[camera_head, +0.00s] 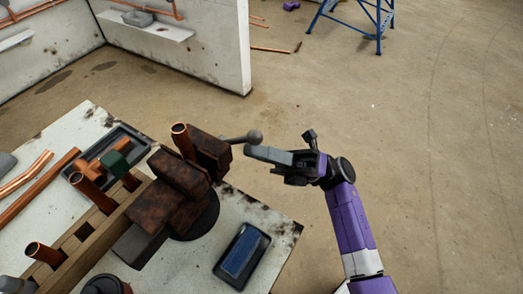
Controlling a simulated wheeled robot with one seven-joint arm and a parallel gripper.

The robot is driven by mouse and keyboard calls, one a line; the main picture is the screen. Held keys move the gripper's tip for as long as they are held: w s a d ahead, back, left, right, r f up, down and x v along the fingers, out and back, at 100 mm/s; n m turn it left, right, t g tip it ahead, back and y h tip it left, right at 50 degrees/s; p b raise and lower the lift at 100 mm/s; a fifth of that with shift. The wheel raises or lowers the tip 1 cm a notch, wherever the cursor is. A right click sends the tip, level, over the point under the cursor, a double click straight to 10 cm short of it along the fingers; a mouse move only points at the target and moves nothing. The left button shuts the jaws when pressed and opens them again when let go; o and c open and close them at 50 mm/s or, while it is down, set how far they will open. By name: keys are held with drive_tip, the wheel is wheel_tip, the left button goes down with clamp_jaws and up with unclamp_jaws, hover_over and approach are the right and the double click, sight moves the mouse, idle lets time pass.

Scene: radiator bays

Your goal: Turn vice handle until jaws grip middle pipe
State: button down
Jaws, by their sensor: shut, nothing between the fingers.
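A rusty brown vice (178,190) stands on the white workbench (287,232) at its right side. A copper pipe (184,141) stands tilted at the gap between the vice jaws; whether both jaws touch it I cannot tell. The vice handle (252,137), a grey bar with a ball end, sticks out to the right of the vice. My gripper (252,153) is shut and empty, its fingertips pointing left just below the handle's ball. In this view the fingertips nearly meet the ball; contact is unclear.
A wooden rack (92,235) holds upright copper pipes left of the vice. A dark tray (108,150) with a copper tee lies behind it. A blue-screened device (242,255) lies near the bench's front right. Open floor lies right; a blue stepladder (379,22) stands far back.

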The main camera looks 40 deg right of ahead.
drive_tip(key=shift+r, duration=0.1)
drive_tip(key=shift+r+m+t+h+p, duration=0.2)
drive_tip(key=shift+m+t+h+p, duration=0.15)
drive_tip(key=shift+h+p, duration=0.2)
